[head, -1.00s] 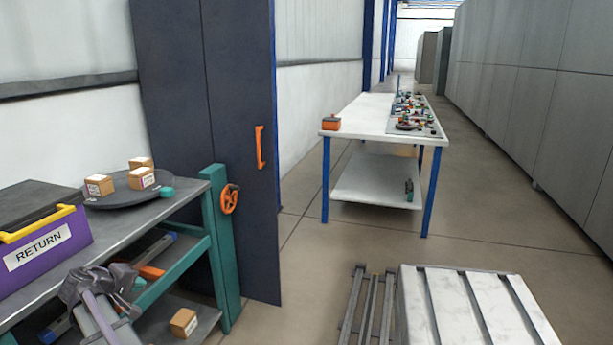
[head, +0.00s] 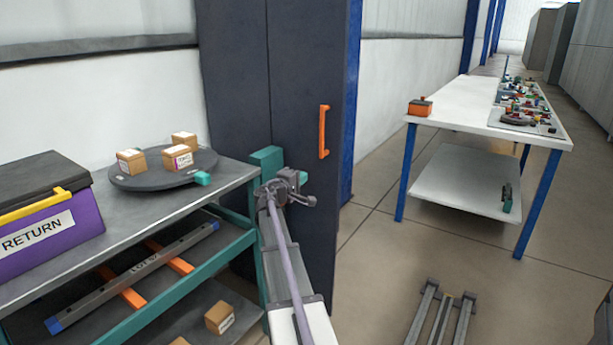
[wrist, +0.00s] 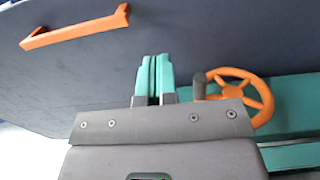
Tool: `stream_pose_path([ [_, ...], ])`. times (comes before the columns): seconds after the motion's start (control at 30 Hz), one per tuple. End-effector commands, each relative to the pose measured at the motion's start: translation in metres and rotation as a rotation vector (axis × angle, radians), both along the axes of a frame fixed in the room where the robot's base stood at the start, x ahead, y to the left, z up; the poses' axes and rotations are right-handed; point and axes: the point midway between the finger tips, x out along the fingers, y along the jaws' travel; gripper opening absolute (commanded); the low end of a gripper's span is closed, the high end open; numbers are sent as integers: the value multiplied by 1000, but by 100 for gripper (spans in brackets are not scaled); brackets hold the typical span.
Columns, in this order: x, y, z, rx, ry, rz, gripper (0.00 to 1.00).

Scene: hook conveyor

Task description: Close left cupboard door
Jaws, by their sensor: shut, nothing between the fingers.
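The cupboard is tall and dark blue. Its tall dark panel (head: 303,60) carries an upright orange handle (head: 323,132). A brighter blue part shows behind the panel's right edge. I cannot tell how far the door stands open. My gripper (head: 298,190) is in front of the panel's lower part, below and left of the handle. In the wrist view my gripper's teal fingers (wrist: 153,75) are together and empty against the dark surface (wrist: 60,85). The handle (wrist: 75,25) is at upper left there, apart from the fingers. Contact with the panel cannot be told.
A teal-framed bench (head: 80,198) stands at left with a purple RETURN box (head: 60,245) and a round tray (head: 135,182) of small boxes. An orange handwheel (wrist: 262,95) is close beside my fingers. A white table (head: 465,115) stands at right.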

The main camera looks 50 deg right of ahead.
Motion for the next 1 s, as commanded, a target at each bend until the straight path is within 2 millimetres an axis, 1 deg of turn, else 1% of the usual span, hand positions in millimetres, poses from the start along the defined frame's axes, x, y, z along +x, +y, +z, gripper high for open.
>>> stream_pose_path([
  [0.03,3,-12,0,0,0,-2,0],
  [0.3,10,-72,0,1,-1,-2,0],
  [0.4,11,-90,0,1,-1,-2,0],
  [0.5,12,-103,0,1,-1,-1,0],
  [0.63,12,-111,0,1,-1,-2,0],
  [1.0,12,-112,0,1,-1,0,0],
])
